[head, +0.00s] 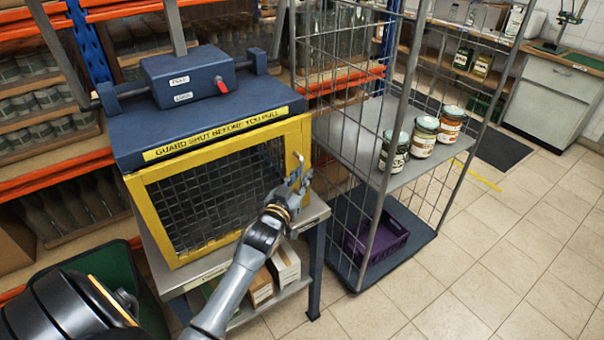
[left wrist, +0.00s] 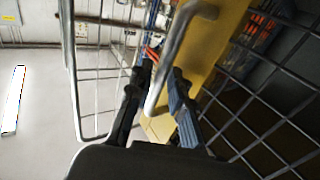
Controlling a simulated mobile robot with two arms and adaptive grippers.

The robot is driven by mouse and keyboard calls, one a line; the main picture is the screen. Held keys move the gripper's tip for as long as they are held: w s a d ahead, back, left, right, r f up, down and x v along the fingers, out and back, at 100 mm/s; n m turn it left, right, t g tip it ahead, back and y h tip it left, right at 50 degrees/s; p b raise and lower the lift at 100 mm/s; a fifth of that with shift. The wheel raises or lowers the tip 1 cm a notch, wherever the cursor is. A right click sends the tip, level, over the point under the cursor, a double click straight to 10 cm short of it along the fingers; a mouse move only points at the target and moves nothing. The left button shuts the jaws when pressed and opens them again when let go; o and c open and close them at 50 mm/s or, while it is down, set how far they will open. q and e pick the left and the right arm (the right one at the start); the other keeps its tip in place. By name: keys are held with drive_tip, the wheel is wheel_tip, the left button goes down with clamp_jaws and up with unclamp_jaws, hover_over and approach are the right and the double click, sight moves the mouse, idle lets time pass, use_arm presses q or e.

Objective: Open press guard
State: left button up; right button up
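The press guard (head: 222,198) is a yellow frame with dark wire mesh on the front of a blue press (head: 205,112). It stands shut, flush under the label "GUARD SHUT BEFORE YOU PULL". My left gripper (head: 299,178) is at the guard's right edge. In the left wrist view the gripper (left wrist: 158,95) has its two fingers apart. The silver bar handle (left wrist: 172,52) on the yellow frame runs between them; I cannot tell whether either finger touches it. The mesh shows on the right there. My right gripper is not in view.
A wire cage trolley (head: 345,130) stands close to the right of the press, with several jars on its shelf and a purple crate (head: 378,238) below. Wooden boxes (head: 285,264) sit under the press table. Tiled floor (head: 470,270) is open at the front right.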

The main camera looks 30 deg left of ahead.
use_arm(q)
drive_tip(key=shift+w, duration=0.35)
clamp_jaws()
